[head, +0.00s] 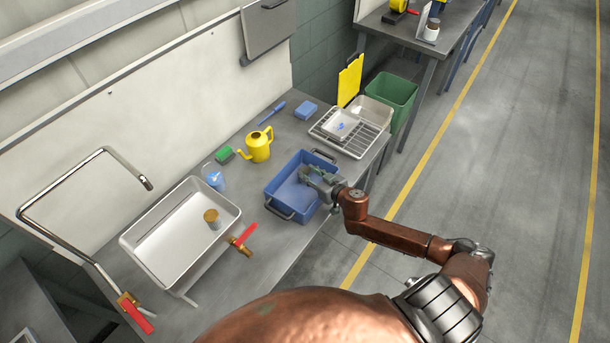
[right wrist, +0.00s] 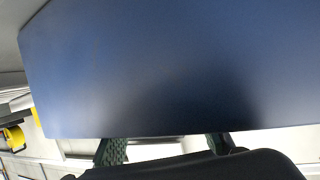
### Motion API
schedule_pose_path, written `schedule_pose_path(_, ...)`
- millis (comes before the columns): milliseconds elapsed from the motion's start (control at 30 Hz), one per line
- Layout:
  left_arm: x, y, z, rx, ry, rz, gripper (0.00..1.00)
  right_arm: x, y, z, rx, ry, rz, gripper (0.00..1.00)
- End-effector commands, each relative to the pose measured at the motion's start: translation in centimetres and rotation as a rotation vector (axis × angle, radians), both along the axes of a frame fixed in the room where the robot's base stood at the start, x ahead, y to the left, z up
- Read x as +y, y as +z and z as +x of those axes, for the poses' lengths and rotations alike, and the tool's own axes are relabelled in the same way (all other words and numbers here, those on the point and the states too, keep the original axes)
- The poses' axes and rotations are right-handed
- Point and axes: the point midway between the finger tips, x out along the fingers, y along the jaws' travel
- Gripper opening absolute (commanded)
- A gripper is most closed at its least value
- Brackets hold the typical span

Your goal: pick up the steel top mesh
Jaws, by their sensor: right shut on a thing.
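My right gripper (head: 318,182) reaches down into the blue bin (head: 282,208) on the bench. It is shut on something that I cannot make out. In the right wrist view, the fingers of the right gripper (right wrist: 165,148) stand apart, and a large blue panel, likely the bin's wall (right wrist: 165,70), hides their tips. I cannot pick out the steel top mesh clearly in either view; the gripper and bin wall may hide it. My left gripper is not in view.
A wire rack (head: 365,140) with a white tray (head: 340,124) is at the right. A green crate (head: 392,92) stands beyond.

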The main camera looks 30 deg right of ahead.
Motion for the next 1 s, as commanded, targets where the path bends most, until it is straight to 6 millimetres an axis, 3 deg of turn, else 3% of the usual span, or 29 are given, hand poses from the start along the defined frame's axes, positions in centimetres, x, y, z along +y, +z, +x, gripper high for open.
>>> schedule_pose_path(300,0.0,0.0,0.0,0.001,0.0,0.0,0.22,0.0,0.0,0.0,0.0,0.0,0.0,0.05)
schedule_pose_path(633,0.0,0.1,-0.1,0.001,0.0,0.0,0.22,0.0,0.5,0.0,-0.001,0.0,0.0,0.05)
schedule_pose_path(867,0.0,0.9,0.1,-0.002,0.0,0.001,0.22,0.0,3.6,0.0,-0.004,0.003,-0.001,0.05)
schedule_pose_path(1000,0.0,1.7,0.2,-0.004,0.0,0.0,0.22,1.0,6.3,-2.4,-0.002,0.003,0.001,0.05)
